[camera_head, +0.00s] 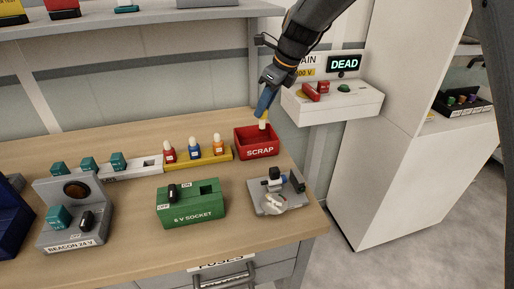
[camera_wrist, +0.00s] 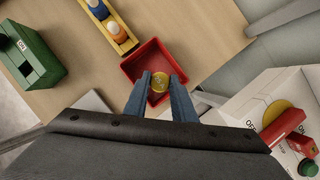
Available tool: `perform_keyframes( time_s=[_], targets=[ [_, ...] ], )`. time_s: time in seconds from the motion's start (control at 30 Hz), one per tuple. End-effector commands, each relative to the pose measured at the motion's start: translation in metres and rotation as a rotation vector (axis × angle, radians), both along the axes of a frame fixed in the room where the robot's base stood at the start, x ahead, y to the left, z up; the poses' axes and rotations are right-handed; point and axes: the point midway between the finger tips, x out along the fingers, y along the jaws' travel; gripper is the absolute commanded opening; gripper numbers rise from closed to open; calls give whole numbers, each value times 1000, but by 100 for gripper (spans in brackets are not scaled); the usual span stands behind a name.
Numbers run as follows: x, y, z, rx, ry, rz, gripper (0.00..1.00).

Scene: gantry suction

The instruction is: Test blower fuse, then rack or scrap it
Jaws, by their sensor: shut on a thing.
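My gripper (camera_head: 265,110) is shut on a fuse (camera_head: 262,124) with a pale body; its round yellow top shows between the fingers in the wrist view (camera_wrist: 158,82). The gripper hangs from above over the red SCRAP bin (camera_head: 258,151), whose floor and walls also show in the wrist view (camera_wrist: 132,67). The fuse's lower end is at or just inside the bin; I cannot tell if it touches the floor. The yellow rack (camera_head: 205,159) left of the bin carries a red, a blue and an orange fuse. The green 6 V socket block (camera_head: 190,208) stands in front of it.
A grey fixture (camera_head: 268,204) stands in front of the bin. A white rack (camera_head: 148,168) and the BEACON 24 V unit (camera_head: 72,228) with teal plugs are at left. A white wall box (camera_head: 345,103) with a DEAD display and red lever is close right of my arm.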

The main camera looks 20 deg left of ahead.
Motion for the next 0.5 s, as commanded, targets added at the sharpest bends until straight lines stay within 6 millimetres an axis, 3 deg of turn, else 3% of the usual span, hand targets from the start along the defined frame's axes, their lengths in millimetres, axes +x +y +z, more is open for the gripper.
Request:
perform_keyframes(
  time_s=[0.27,0.3,0.4,0.5],
  targets=[
    [0,0,0,0,0,1,0],
    [0,0,0,0,0,1,30],
    [0,0,0,0,0,1,45],
    [0,0,0,0,0,1,45]
  ],
)
